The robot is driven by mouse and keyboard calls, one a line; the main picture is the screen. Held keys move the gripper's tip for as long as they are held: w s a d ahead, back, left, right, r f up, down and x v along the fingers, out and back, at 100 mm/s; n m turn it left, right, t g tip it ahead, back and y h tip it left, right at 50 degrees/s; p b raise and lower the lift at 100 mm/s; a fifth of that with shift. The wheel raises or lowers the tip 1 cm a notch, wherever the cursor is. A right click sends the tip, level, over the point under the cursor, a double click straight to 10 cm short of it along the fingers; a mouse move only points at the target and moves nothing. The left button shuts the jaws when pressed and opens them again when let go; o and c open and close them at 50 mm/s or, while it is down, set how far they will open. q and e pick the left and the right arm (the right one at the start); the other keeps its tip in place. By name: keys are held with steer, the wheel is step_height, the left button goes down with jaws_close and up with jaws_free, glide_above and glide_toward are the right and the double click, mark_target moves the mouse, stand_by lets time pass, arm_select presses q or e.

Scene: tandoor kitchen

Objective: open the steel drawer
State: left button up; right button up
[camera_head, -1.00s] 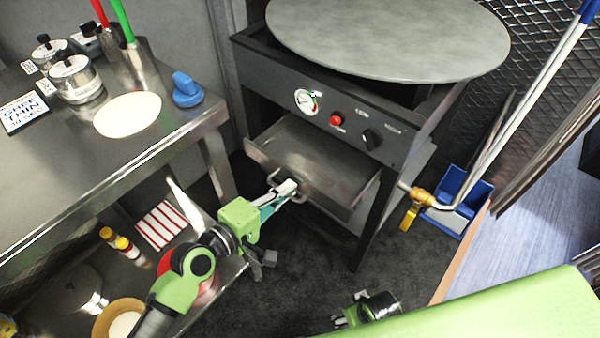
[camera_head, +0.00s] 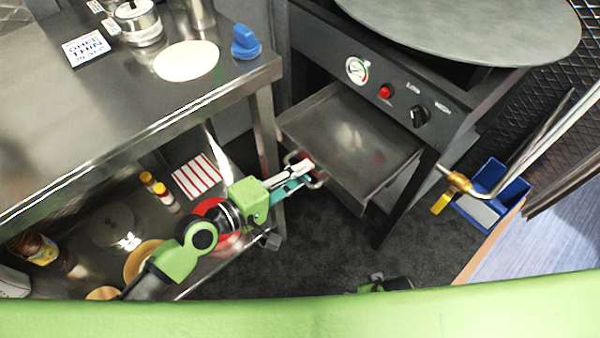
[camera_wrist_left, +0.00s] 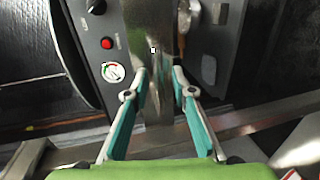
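The steel drawer (camera_head: 350,150) sits pulled out under the black tandoor unit (camera_head: 400,95), its empty inside showing. Its handle (camera_head: 318,184) is a small metal loop on the front. My left gripper (camera_head: 307,168) reaches in from the left, its fingertips at the handle and apparently closed around it. In the left wrist view my left gripper (camera_wrist_left: 159,72) has its fingers apart with steel between them; the grip itself is hard to make out. My right gripper (camera_head: 385,283) shows only in part at the bottom, mostly hidden behind a green part of mine.
A steel table (camera_head: 130,110) with a shelf of bottles and bowls stands at the left, close to my left arm. A blue dustpan (camera_head: 510,190) and a brass pipe fitting (camera_head: 455,180) are at the right. Dark floor (camera_head: 330,240) in front of the drawer is clear.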

stand_by(0.3)
arm_select(q)
steer(key=v, duration=1.2)
steer(key=shift+w+f, duration=0.1)
stand_by(0.6)
